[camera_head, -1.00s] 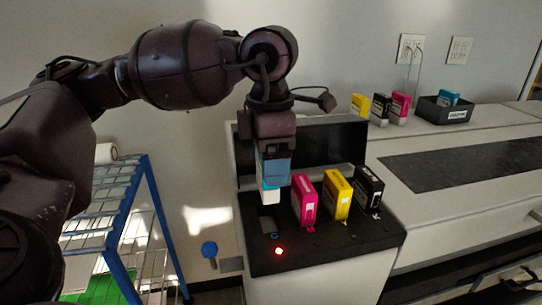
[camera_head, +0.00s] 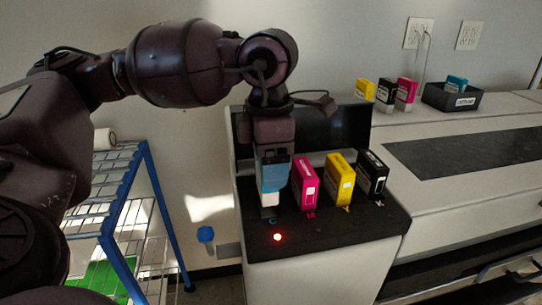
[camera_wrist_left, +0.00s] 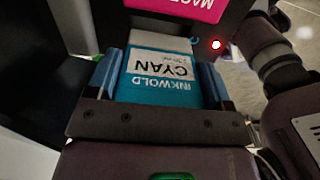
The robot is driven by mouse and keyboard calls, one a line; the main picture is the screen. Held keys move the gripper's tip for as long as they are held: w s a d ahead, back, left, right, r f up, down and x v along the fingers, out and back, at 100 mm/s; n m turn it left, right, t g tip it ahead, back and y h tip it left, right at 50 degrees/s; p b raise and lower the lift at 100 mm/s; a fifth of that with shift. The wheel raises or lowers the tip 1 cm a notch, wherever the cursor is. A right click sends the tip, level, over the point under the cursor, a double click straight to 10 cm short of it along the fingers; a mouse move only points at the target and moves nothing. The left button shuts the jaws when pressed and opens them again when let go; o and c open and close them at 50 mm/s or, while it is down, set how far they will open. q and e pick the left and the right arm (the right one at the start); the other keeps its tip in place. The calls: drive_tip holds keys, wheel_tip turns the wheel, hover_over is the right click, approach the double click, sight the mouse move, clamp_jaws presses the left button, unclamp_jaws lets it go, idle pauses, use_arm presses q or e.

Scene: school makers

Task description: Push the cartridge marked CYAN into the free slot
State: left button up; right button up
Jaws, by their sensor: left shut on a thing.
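The cyan cartridge (camera_head: 269,197) is held upright by my left gripper (camera_head: 273,178) at the left end of the black cartridge bay (camera_head: 330,228). In the left wrist view the cartridge (camera_wrist_left: 160,75) shows its CYAN label between the two blue fingers (camera_wrist_left: 155,85), which are shut on it. Its lower end is at the slot marked C and hides the opening; how deep it sits I cannot tell. Magenta (camera_head: 306,184), yellow (camera_head: 338,181) and black (camera_head: 372,176) cartridges stand in the bay to its right. My right gripper is not in view.
A red light (camera_head: 277,237) glows on the bay's front edge. Spare yellow (camera_head: 364,89), black (camera_head: 386,95) and magenta (camera_head: 406,93) cartridges stand behind, beside a black tray (camera_head: 450,101) with a cyan one (camera_head: 457,84). A blue-framed rack (camera_head: 160,210) stands at left.

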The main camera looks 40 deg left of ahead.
use_arm(q)
drive_tip(key=shift+f+b, duration=0.45)
drive_tip(key=shift+f, duration=0.65)
drive_tip(key=shift+f+b, duration=0.4)
drive_tip(key=shift+f, duration=0.45)
drive_tip(key=o, duration=1)
wheel_tip(320, 180, up, 10)
drive_tip(key=shift+f+p, duration=0.2)
drive_tip(key=shift+p, duration=0.55)
drive_tip(key=shift+r, duration=0.6)
